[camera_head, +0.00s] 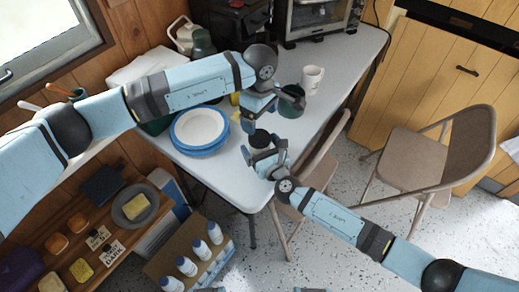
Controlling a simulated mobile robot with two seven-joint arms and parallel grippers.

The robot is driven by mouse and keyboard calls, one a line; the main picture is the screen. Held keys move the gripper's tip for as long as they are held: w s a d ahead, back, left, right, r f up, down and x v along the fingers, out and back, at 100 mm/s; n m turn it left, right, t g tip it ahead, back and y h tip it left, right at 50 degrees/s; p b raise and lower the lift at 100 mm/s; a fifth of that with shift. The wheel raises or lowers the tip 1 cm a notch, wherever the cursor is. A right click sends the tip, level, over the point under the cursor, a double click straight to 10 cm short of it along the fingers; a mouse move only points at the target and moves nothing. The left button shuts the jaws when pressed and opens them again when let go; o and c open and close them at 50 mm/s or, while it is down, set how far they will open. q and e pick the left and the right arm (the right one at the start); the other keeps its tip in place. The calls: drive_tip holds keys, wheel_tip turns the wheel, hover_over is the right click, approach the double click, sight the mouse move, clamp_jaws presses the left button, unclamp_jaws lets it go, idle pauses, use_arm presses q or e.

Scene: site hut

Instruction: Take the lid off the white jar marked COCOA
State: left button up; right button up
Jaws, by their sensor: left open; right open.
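A jar with a dark round lid (260,136) stands near the front right part of the white table. Its body is mostly hidden by my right gripper, and no COCOA marking can be read. My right gripper (265,155) is open, low at the jar, with its fingers around or just in front of the body; I cannot tell if they touch.
A dark green container (296,101) is partly hidden behind my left gripper. A white mug (312,79) stands further back, before a toaster oven (318,18). Stacked plates (200,127) lie left of the jar. A folding chair (325,150) is tight against the table's right edge.

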sight(260, 137)
drive_tip(key=c, duration=1.7)
use_arm(q)
drive_tip(key=m, duration=0.4)
drive_tip(key=shift+m, duration=0.3)
use_arm(e)
clamp_jaws()
use_arm(q)
drive_tip(key=m, duration=0.4)
drive_tip(key=shift+f, duration=4)
drive_tip(key=shift+c, duration=0.5)
drive_tip(key=c, duration=0.8)
drive_tip(key=o, duration=1)
drive_tip(key=shift+c, duration=0.2)
